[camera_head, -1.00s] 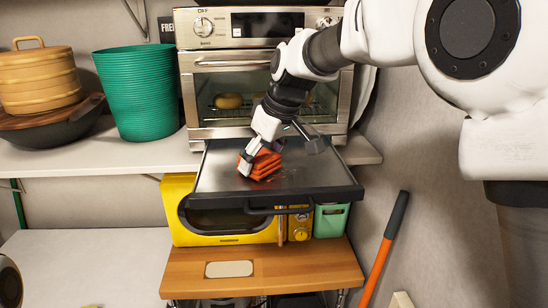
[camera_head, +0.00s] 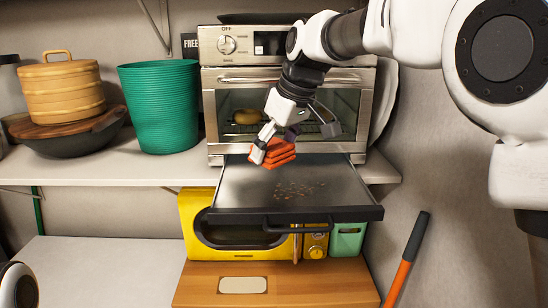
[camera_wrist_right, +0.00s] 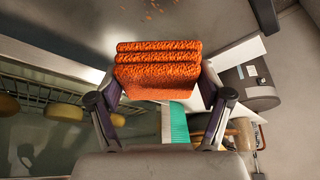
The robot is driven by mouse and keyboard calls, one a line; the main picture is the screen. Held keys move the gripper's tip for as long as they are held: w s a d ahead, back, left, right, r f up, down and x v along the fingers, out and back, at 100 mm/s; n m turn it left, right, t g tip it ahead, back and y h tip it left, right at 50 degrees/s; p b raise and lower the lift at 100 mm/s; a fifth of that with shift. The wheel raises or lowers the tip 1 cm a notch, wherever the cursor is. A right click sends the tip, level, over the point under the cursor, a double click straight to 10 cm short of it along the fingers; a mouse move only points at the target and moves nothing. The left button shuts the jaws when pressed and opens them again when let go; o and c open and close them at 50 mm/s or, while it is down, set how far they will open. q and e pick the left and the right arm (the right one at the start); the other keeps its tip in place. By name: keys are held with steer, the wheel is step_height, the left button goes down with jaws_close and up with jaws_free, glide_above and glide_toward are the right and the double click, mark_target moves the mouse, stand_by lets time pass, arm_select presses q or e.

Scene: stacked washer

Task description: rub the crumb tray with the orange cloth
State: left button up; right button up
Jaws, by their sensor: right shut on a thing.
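The crumb tray (camera_head: 235,188) is a dark sheet with a black front rim, pulled out below the toaster oven. Brown crumbs (camera_head: 298,189) lie on its middle. My right gripper (camera_head: 273,146) is shut on the folded orange cloth (camera_head: 280,155), over the back part of the tray, behind the crumbs. I cannot tell whether the cloth touches the tray. In the right wrist view the cloth (camera_wrist_right: 158,72) sits between both fingers, its layers stacked; a few crumbs (camera_wrist_right: 152,8) show at the top edge. My left gripper is not in view.
The toaster oven (camera_head: 212,112) stands behind the tray, with food inside. A yellow microwave (camera_head: 193,225) and a green container (camera_head: 348,240) are under the tray. A green basket (camera_head: 160,105) is on the shelf at left. An orange-and-black handle (camera_head: 408,258) leans at right.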

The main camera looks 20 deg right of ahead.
steer(key=shift+w+r, duration=0.1)
steer(key=shift+r, duration=1.4)
steer(key=shift+m, duration=0.3)
